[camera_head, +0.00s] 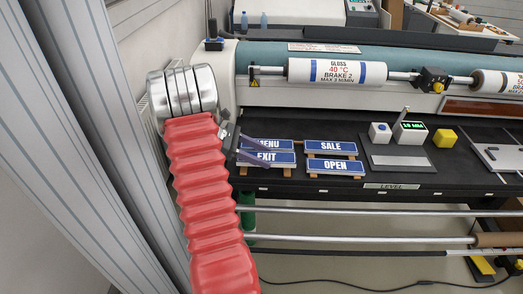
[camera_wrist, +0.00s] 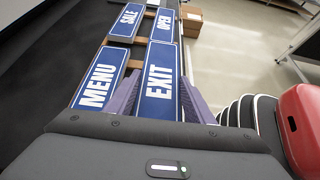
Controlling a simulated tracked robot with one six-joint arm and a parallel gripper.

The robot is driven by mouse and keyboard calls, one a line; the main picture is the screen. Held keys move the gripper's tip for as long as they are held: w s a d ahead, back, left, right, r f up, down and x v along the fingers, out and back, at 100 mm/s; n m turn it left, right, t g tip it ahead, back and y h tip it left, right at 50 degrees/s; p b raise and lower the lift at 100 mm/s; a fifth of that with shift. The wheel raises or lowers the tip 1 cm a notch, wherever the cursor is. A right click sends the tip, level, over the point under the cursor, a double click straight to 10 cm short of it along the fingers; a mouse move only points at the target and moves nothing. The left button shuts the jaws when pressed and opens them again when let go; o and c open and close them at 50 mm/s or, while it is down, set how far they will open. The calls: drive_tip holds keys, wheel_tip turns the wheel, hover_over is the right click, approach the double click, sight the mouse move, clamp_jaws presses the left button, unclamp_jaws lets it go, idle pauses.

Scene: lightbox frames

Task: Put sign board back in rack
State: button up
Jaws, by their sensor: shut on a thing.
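A blue EXIT sign board (camera_head: 268,158) with white letters lies at the front left of a group of signs on the dark worktop. My gripper (camera_head: 262,152) reaches in from the left over it. In the wrist view my gripper (camera_wrist: 160,92) is shut on the long edges of the EXIT board (camera_wrist: 158,80), one purple finger on each side. I cannot tell whether the board is raised. Blue MENU (camera_wrist: 98,82), SALE (camera_head: 331,147) and OPEN (camera_head: 335,167) boards lie close by. Wooden slats (camera_wrist: 137,66) of what looks like a rack show under and between the boards.
A grey plate (camera_head: 398,158), a blue-buttoned box (camera_head: 380,132), a small display (camera_head: 410,131) and a yellow block (camera_head: 445,138) stand to the right. A printed roller (camera_head: 337,72) runs along the back. Metal rails (camera_head: 360,211) run below the front edge.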

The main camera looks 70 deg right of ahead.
drive_tip(key=shift+f, duration=1.1)
drive_tip(key=o, duration=1.3)
drive_tip(key=v, duration=1.2)
drive_tip(key=shift+f, duration=0.1)
